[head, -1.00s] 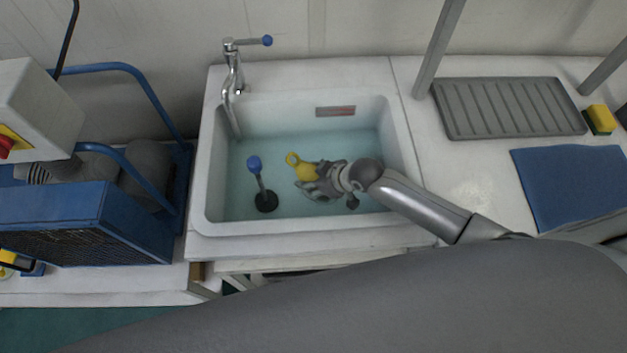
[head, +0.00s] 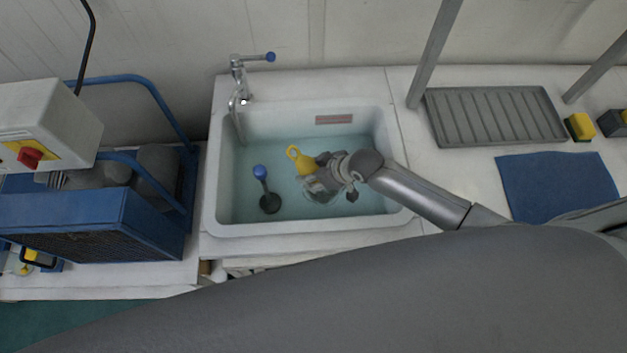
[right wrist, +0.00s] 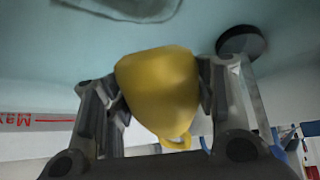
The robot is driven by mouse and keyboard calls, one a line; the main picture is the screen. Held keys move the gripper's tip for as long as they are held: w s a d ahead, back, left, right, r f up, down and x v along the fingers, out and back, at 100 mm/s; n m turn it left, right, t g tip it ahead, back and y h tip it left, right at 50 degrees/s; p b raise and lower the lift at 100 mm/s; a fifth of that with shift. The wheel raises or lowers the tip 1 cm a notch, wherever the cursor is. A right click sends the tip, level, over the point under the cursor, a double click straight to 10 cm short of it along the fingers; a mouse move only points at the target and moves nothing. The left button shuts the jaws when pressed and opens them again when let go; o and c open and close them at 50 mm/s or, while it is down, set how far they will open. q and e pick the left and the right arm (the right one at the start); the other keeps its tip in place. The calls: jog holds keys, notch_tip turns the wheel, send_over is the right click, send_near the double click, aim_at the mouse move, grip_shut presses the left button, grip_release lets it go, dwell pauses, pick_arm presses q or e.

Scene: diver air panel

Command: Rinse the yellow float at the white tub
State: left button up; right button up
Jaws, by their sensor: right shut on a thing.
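The yellow float (head: 305,164), a rounded body with a ring at one end, is in the white tub (head: 222,229). It also fills the middle of the right wrist view (right wrist: 160,88). My right gripper (head: 318,172) is shut on it, one finger on each side. The tub holds clear bluish water (head: 357,152). The gripper and float are low in the tub, at or near the water. I cannot tell how much of the float is under. My left gripper is not in view.
A tap (head: 238,85) stands at the tub's back left. A blue-topped plug stand (head: 264,187) is in the tub left of the float. A blue-framed machine (head: 95,217) stands left.

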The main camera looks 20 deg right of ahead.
aim_at(308, 162)
jog(key=shift+r+p, duration=3)
jog(key=shift+r, duration=0.35)
jog(key=shift+r+p, duration=1.15)
jog(key=shift+r, duration=3)
jog(key=shift+r, duration=2)
